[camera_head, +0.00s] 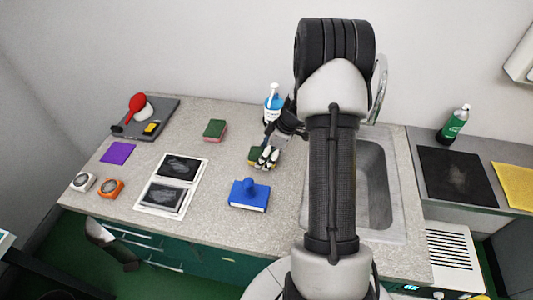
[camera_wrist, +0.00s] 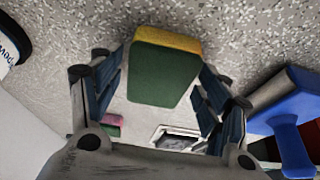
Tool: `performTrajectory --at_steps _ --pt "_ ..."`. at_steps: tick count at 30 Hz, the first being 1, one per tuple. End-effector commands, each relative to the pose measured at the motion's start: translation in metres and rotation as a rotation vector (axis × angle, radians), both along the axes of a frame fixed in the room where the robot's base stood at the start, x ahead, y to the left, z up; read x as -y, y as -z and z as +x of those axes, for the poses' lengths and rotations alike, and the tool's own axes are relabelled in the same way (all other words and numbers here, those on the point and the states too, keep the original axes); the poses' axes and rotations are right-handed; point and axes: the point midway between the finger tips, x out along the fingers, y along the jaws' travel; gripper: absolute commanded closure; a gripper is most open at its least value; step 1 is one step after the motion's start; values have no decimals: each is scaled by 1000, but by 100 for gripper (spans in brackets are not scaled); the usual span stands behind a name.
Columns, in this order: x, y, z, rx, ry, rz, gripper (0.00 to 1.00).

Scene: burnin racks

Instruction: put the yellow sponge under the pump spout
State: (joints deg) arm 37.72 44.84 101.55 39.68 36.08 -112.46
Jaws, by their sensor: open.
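The yellow sponge (camera_head: 254,161) has a green top and lies on the counter below my gripper (camera_head: 268,156), which partly hides it in the head view. In the wrist view the sponge (camera_wrist: 164,75) shows its green face and a yellow edge. My gripper (camera_wrist: 157,72) is open, with one finger on each side of the sponge. Gaps show between the fingers and the sponge. The pump bottle (camera_head: 272,104), blue with a white label, stands upright behind the gripper. Its label side (camera_wrist: 8,45) shows at the wrist view's left edge. The spout is too small to make out clearly.
A blue brush-like block (camera_head: 248,196) lies nearer the front. A pink and green sponge (camera_head: 215,129) lies to the left. A framed tablet-like panel (camera_head: 156,210) lies farther left. The sink (camera_head: 385,195) is to the right, partly hidden by my arm. A green bottle (camera_head: 453,124) stands beyond it.

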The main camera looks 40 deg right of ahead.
Motion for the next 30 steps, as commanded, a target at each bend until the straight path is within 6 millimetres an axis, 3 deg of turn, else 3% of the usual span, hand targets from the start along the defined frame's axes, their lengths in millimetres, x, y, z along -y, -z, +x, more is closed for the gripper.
performTrajectory --at_steps 13,24,30 --pt "0 -5 0 0 1 0 27" --pt "20 -76 -21 4 3 -2 27" --pt "28 -104 -30 2 1 -1 27"
